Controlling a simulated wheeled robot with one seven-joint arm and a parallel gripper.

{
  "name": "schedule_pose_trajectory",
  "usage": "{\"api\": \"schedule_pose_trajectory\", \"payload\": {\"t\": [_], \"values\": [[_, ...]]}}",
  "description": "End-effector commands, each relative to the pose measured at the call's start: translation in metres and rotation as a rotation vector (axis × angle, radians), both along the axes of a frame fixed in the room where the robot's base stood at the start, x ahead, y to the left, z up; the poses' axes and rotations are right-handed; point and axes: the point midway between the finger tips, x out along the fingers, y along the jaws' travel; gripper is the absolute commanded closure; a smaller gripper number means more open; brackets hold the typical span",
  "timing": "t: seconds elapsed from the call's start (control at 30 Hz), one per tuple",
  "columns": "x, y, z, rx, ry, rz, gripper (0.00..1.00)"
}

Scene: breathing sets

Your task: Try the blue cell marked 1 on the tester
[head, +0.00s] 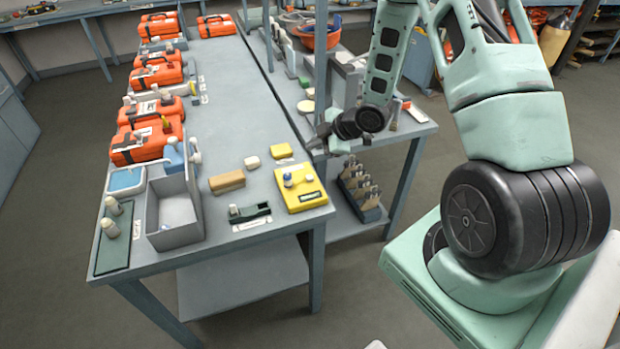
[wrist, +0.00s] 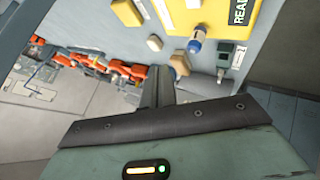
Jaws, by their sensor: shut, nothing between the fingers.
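The yellow tester (head: 308,201) sits at the near right corner of the long bench. A blue cell (head: 288,180) with a white end stands upright on its left part; the number on it is too small to read. The wrist view shows this blue cell (wrist: 196,42) against the tester (wrist: 222,14), whose dark display starts with "REA". My gripper (head: 318,142) is above and behind the tester, apart from it and the cell. Its fingers (wrist: 158,76) are together and hold nothing.
A dark green holder (head: 262,209) lies left of the tester. A yellow block (head: 281,151), a small cream block (head: 252,163) and a tan block (head: 228,182) lie behind. A grey open bin (head: 178,238) stands further left. Several orange cases (head: 145,143) line the bench's left side.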

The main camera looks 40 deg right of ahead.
Motion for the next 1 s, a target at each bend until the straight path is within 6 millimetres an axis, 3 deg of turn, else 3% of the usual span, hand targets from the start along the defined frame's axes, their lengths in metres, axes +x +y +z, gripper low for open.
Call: {"api": "schedule_pose_trajectory", "payload": {"t": [0.27,0.8,1.0], "values": [[0.000,0.000,-0.012,0.001,0.001,0.000,1.00],[0.000,0.001,-0.081,0.001,0.000,-0.001,1.00],[0.000,0.000,-0.089,0.001,0.000,-0.001,1.00]]}}
